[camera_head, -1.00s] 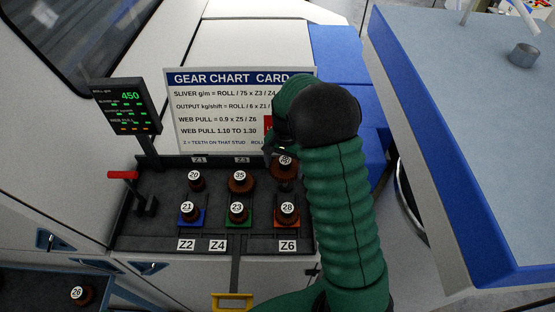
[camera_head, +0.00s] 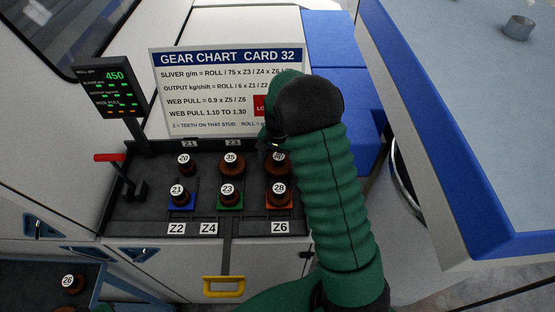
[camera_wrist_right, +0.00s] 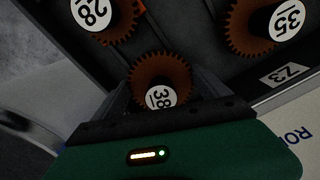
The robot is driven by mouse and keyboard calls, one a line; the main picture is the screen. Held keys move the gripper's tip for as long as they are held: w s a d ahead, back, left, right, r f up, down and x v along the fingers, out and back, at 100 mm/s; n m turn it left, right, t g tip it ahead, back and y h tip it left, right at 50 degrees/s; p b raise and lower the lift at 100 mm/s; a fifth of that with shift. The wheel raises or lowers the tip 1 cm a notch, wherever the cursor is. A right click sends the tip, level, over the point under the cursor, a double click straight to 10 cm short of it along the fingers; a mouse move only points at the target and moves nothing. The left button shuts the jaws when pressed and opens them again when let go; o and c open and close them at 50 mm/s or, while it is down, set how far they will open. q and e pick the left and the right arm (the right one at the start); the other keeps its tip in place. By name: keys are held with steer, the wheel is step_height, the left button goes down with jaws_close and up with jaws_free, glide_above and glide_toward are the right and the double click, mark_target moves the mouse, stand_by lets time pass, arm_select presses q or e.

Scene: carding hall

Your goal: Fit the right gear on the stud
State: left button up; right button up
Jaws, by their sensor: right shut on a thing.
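A brown gear marked 38 (camera_wrist_right: 158,75) sits between the fingers of my right gripper (camera_wrist_right: 160,92) in the right wrist view, and the gripper is shut on it. In the head view this gear (camera_head: 277,163) is at the back right stud position of the dark gear panel (camera_head: 140,217), level with the gear marked 35 (camera_head: 231,164). My right gripper (camera_head: 272,146) is partly hidden by my green arm. The stud under the held gear is hidden, so I cannot tell how far down it sits. My left gripper is not in view.
Gears marked 20 (camera_head: 185,163), 21 (camera_head: 179,197), 23 (camera_head: 229,196) and 28 (camera_head: 279,194) stand close by on the panel. A gear marked 26 (camera_head: 70,283) lies at the lower left. A red lever (camera_head: 110,157), display (camera_head: 112,88) and chart card (camera_head: 215,90) border the panel.

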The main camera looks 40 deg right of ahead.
steer(key=shift+w+d+f, duration=0.1)
steer(key=shift+w+f, duration=0.1)
steer(key=shift+w, duration=0.1)
steer(key=o, duration=1.5)
steer(key=shift+c, duration=0.2)
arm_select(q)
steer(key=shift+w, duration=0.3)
arm_select(e)
steer(key=shift+s+r, duration=0.1)
steer(key=shift+r, duration=0.1)
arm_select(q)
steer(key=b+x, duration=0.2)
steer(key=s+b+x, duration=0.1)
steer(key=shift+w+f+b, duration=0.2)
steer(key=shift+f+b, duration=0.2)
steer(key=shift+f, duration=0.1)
arm_select(e)
step_height(320, 180, up, 16)
steer(key=shift+r, duration=0.25)
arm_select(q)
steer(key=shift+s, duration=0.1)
